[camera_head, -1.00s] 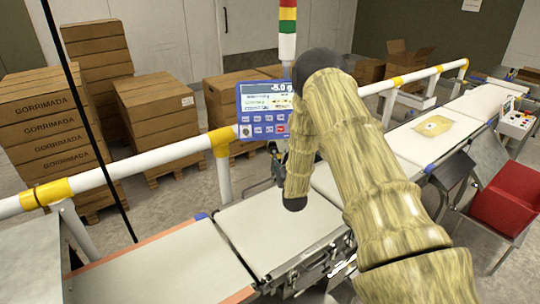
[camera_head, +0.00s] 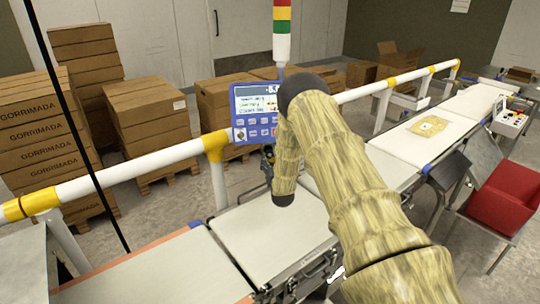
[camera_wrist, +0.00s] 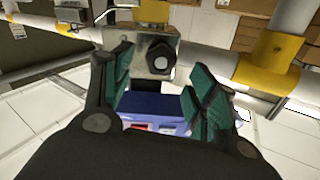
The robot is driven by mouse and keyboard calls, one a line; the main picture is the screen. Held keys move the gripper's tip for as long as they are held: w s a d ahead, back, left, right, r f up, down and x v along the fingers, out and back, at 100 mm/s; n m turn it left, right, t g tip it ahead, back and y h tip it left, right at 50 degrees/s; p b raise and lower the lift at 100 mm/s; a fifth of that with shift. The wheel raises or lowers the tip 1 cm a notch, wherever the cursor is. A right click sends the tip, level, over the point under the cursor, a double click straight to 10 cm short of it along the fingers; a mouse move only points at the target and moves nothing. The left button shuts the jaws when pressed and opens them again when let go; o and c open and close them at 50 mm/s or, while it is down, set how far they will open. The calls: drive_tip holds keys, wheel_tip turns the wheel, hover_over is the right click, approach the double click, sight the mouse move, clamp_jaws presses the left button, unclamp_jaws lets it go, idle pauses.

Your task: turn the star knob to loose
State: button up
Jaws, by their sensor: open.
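The star knob (camera_wrist: 160,57) is a dark knob with a pale centre, on a metal bracket (camera_wrist: 136,42) in the wrist view. My gripper (camera_wrist: 157,74) is open, with its two green-padded fingers apart to the left and right of the knob in the picture. The knob shows between the fingertips, and I see no finger touching it. In the head view my arm hides the knob and most of the gripper. The blue display panel (camera_head: 240,122) stands beside my arm there and shows below the knob in the wrist view (camera_wrist: 155,106).
A white rail with yellow joints (camera_head: 120,171) runs behind the belt (camera_head: 255,235). A stack light (camera_head: 282,30) rises behind my arm. A packet (camera_head: 429,126) lies on the far belt. A red bin (camera_head: 502,198) stands right, cardboard boxes (camera_head: 148,120) behind the rail.

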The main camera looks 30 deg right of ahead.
sight(270, 155)
drive_tip(key=shift+p+x, duration=0.65)
drive_tip(key=shift+x, duration=1.45)
drive_tip(key=c, duration=1)
